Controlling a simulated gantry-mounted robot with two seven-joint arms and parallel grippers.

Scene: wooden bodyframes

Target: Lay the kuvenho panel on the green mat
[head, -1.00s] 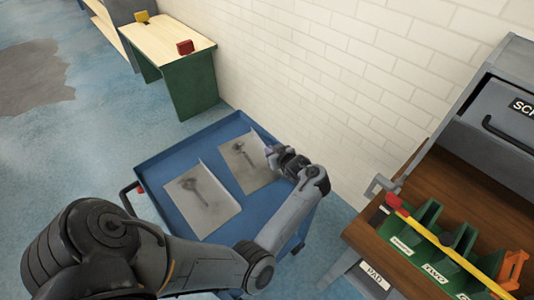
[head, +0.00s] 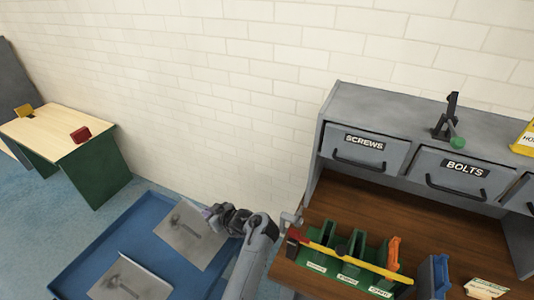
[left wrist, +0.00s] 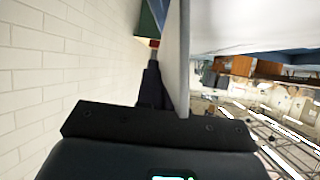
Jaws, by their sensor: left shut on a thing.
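Two grey panels with dark tool-shaped markings are in the blue cart tray. My left gripper (head: 216,213) is shut on the edge of the farther panel (head: 185,238). In the left wrist view this panel (left wrist: 177,65) shows edge-on between the jaws; I cannot tell whether it is clear of the tray. The nearer panel (head: 128,283) lies to the left, partly cut off by the frame's bottom. I cannot tell which one is called kuvenho. No green mat is in view. My right gripper is out of view.
The blue tray (head: 100,243) has raised edges. A wooden bench (head: 400,235) at right carries a green bin rack (head: 345,272), a yellow bar with a red end, and grey drawers (head: 358,150) behind. A green-sided table (head: 95,170) with a red block stands at left.

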